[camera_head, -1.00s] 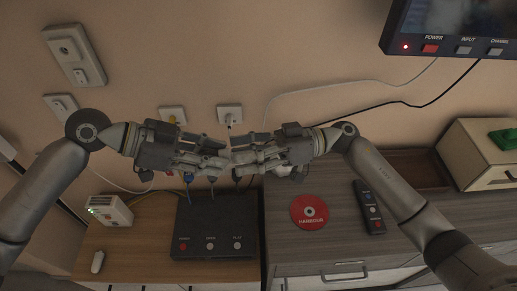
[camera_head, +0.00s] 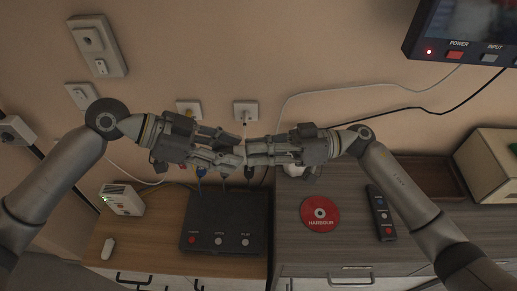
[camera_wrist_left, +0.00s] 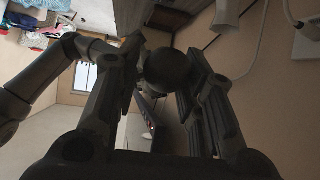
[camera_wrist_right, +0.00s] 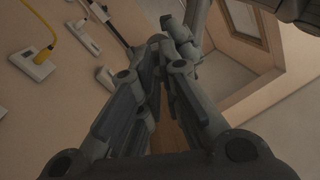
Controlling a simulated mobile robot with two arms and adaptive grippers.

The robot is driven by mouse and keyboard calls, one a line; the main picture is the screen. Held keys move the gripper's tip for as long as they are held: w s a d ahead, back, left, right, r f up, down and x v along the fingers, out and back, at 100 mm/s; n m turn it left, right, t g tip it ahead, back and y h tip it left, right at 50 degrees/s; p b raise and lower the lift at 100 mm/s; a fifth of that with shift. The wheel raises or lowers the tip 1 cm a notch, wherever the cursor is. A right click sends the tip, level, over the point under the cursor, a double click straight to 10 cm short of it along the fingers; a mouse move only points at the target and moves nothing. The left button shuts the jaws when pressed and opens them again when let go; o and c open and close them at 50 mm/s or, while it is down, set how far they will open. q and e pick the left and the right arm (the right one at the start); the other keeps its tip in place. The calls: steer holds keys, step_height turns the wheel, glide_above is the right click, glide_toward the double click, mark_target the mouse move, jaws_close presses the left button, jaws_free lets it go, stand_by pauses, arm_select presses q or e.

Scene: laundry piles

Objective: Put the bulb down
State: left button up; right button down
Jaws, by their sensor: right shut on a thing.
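My right gripper (camera_head: 250,152) is shut, its fingers close together in the right wrist view (camera_wrist_right: 158,72). A small dark rounded thing (camera_wrist_right: 157,38) shows at its tips there; it may be the bulb. My left gripper (camera_head: 238,155) faces it, tips nearly meeting in the head view. In the left wrist view its fingers (camera_wrist_left: 158,85) stand apart, with a dark round thing (camera_wrist_left: 167,70) between or beyond them. I cannot tell whether it touches them. The bulb is not clearly visible in the head view.
Below the grippers are a black box with buttons (camera_head: 224,218) on a wooden cabinet (camera_head: 170,250) and a grey-brown dresser (camera_head: 350,243). A red disc (camera_head: 320,214) and a remote (camera_head: 381,212) lie on the dresser. A white router (camera_head: 122,199) stands left. Wall sockets and cables are behind.

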arm_select(q)
steer(key=shift+o, duration=1.2)
